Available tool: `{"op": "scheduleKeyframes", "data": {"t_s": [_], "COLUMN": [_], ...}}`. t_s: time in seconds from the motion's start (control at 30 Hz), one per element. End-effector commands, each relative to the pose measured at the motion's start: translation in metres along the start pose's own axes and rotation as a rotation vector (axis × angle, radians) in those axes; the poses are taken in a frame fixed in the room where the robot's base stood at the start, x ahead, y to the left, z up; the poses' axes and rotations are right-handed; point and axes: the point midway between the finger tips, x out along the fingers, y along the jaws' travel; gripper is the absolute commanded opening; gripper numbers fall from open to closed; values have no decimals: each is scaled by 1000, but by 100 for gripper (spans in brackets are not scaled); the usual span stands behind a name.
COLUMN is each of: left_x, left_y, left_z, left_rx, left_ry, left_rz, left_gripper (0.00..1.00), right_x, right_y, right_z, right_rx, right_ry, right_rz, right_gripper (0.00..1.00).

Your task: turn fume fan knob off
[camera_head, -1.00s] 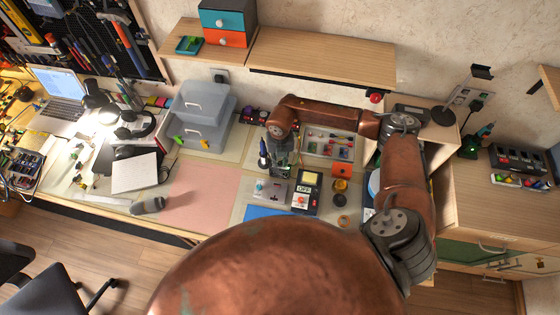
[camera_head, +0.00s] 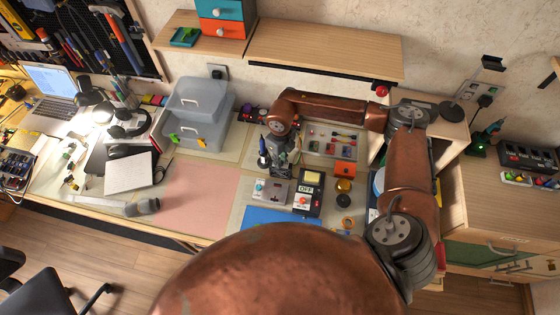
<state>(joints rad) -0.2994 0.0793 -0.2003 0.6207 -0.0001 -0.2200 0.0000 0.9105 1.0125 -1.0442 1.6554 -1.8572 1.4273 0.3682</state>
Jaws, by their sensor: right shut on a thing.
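My right gripper (camera_head: 283,160) points down at the workbench, just behind a small grey control box (camera_head: 272,191). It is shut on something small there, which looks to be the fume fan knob. The fingers and the gripper body hide the knob, so its turned position cannot be read. My left gripper is not in view.
An orange box (camera_head: 344,167) and a tray of small parts (camera_head: 333,140) lie right of the gripper. Grey storage boxes (camera_head: 197,112) stand to the left. A shelf (camera_head: 325,50) overhangs behind. The pink mat (camera_head: 200,195) is clear.

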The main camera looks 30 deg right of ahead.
Motion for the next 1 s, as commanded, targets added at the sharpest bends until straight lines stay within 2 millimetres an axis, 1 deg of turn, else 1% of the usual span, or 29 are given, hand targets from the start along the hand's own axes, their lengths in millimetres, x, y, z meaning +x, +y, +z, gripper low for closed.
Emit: {"op": "scheduleKeyframes", "data": {"t_s": [0.03,0.1,0.4,0.6,1.0], "left_x": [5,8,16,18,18], "left_y": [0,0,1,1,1], "left_z": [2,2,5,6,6], "left_rx": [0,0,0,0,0], "left_ry": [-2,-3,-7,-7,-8], "left_rz": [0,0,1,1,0], "left_gripper": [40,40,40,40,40], "right_x": [3,3,2,1,1], "right_y": [0,0,0,0,0], "right_z": [0,0,-1,-1,-1], "right_rx": [-34,-82,-218,-253,-259], "right_ry": [2,2,2,3,3], "right_rz": [0,0,1,0,0], "right_gripper": [0,0,0,0,0]}}
